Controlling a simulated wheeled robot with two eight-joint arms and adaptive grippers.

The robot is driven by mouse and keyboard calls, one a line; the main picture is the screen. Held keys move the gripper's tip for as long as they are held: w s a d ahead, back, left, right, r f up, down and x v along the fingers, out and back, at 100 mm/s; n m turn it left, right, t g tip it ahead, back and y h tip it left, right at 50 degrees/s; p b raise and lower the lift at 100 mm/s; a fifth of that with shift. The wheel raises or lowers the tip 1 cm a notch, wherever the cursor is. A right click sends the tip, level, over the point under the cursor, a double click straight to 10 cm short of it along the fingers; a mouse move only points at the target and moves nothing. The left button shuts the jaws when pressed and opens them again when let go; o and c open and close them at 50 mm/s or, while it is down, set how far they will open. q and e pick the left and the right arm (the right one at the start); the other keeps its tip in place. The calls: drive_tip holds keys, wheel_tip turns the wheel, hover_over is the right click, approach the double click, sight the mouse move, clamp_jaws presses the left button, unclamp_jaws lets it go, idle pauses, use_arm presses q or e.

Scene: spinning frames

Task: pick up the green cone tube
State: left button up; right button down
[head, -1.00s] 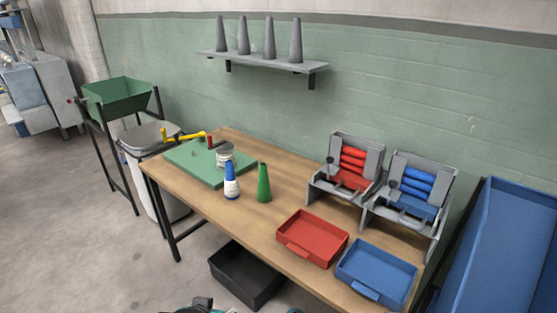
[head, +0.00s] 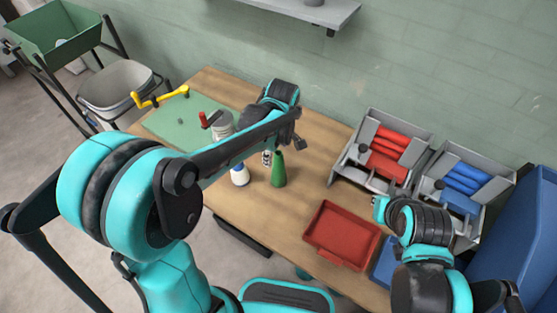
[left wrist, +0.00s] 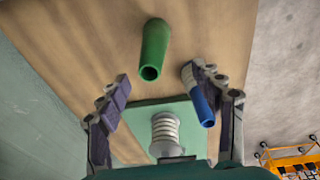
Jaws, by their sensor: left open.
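The green cone tube (head: 279,170) stands on the wooden table, just right of a white cone tube with a blue band (head: 240,174). My left gripper (head: 283,148) is above and just behind the green tube, partly hidden by its own arm. In the left wrist view the gripper (left wrist: 157,80) is open and empty. The green tube (left wrist: 155,48) lies ahead of the gap between its fingers, apart from both. The blue tube (left wrist: 201,103) overlaps the right-hand finger in the picture; contact cannot be told. My right gripper does not show; only parts of that arm do.
A green board (head: 165,125) carries a pale ribbed can (head: 222,124), also low in the wrist view (left wrist: 166,130). A red tray (head: 342,235) and a blue tray (head: 385,265) lie at right. Red and blue tube racks (head: 362,150) stand behind them. A wall shelf (head: 325,12) is above.

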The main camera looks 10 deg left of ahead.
sight(281, 158)
use_arm(q)
drive_tip(key=f, duration=0.1)
drive_tip(key=w+d+f+n, duration=0.1)
drive_tip(key=f+n, duration=0.1)
drive_tip(key=shift+w+d+g, duration=0.3)
drive_tip(key=shift+w+g, duration=0.05)
drive_tip(key=shift+g, duration=0.05)
drive_tip(key=shift+w+f, duration=0.1)
drive_tip(key=shift+f, duration=0.25)
drive_tip(key=shift+a+f+b, duration=0.1)
drive_tip(key=shift+f+b, duration=0.3)
drive_tip(key=shift+f, duration=0.55)
drive_tip(key=f+b, duration=0.1)
drive_tip(key=f, duration=0.1)
drive_tip(key=a+f+b, duration=0.1)
drive_tip(key=f, duration=0.2)
drive_tip(key=shift+s+a+f, duration=0.2)
drive_tip(key=c, duration=1.2)
